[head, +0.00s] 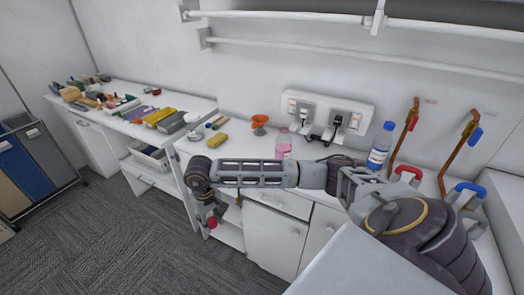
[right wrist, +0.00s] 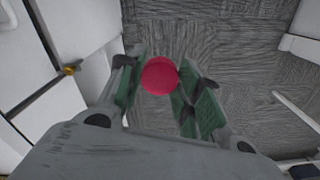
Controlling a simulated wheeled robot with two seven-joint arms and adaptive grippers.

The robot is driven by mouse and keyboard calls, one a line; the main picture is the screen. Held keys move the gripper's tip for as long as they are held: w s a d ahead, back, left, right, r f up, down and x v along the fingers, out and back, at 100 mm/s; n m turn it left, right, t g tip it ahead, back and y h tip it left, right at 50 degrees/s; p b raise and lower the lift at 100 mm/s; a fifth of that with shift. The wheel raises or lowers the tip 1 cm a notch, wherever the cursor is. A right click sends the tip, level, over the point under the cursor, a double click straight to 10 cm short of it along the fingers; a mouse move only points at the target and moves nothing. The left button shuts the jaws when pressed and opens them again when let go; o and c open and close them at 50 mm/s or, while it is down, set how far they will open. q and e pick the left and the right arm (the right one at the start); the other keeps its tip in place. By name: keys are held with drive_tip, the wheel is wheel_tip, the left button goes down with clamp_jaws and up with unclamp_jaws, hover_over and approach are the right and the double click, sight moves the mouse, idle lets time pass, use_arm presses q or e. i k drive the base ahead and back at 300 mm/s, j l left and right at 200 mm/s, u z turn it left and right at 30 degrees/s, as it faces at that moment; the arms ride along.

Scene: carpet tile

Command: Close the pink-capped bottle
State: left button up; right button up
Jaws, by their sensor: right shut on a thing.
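The pink cap (right wrist: 160,76) is a round, red-pink disc between the fingers of my right gripper (right wrist: 163,88) in the right wrist view. In the head view the right gripper (head: 209,214) hangs down at the counter's front, and the cap shows at its tips (head: 212,222). The gripper is shut on it, over the carpet. A pale pink, clear bottle (head: 283,149) stands on the counter, behind my right forearm, which hides its lower part. The gripper is well left of the bottle and apart from it. My left gripper is not in view.
An orange funnel (head: 260,122) and a yellow sponge (head: 217,140) lie left of the bottle. A white bottle with a blue cap (head: 380,147) stands to the right. Red-handled and blue-handled items sit further right. A power strip (head: 327,112) is on the wall behind.

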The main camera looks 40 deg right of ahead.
sight(283, 143)
drive_tip(key=i+j+u, duration=0.1)
drive_tip(key=u, duration=0.4)
drive_tip(key=i+j, duration=0.15)
drive_tip(key=i+z, duration=0.1)
drive_tip(key=z, duration=0.8)
drive_tip(key=i+j+z, duration=0.1)
drive_tip(key=z, duration=0.35)
drive_tip(key=j+z, duration=0.1)
drive_tip(key=z, duration=0.35)
drive_tip(key=i+j+z, duration=0.1)
drive_tip(key=z, duration=0.35)
